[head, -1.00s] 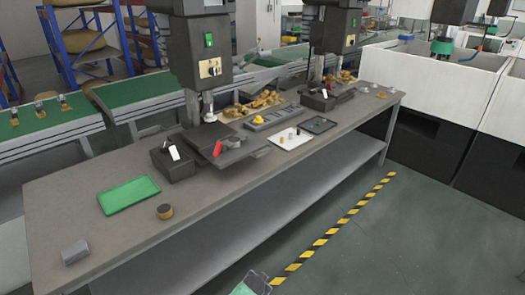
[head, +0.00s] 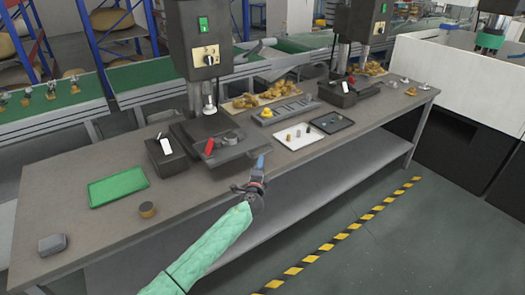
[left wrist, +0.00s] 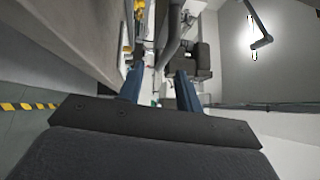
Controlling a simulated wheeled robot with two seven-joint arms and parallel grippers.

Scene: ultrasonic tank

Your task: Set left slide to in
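The left press (head: 203,55) stands at the table's back edge. Its slide, a dark flat plate (head: 236,152), sticks out in front of the press base toward the table's front edge. A red handle (head: 209,146) and a grey round part show on the plate. My left gripper (head: 260,161), with blue fingers, is at the plate's front right corner; I cannot tell whether it touches. In the left wrist view its two fingers (left wrist: 160,90) stand apart with nothing held between them. My right gripper is not in view.
A black box with a white switch (head: 165,150) stands left of the slide. A green mat (head: 118,190), a brown round piece (head: 147,209) and a grey block (head: 52,244) lie further left. A white tray (head: 298,142) is to the right. A second press stands behind right.

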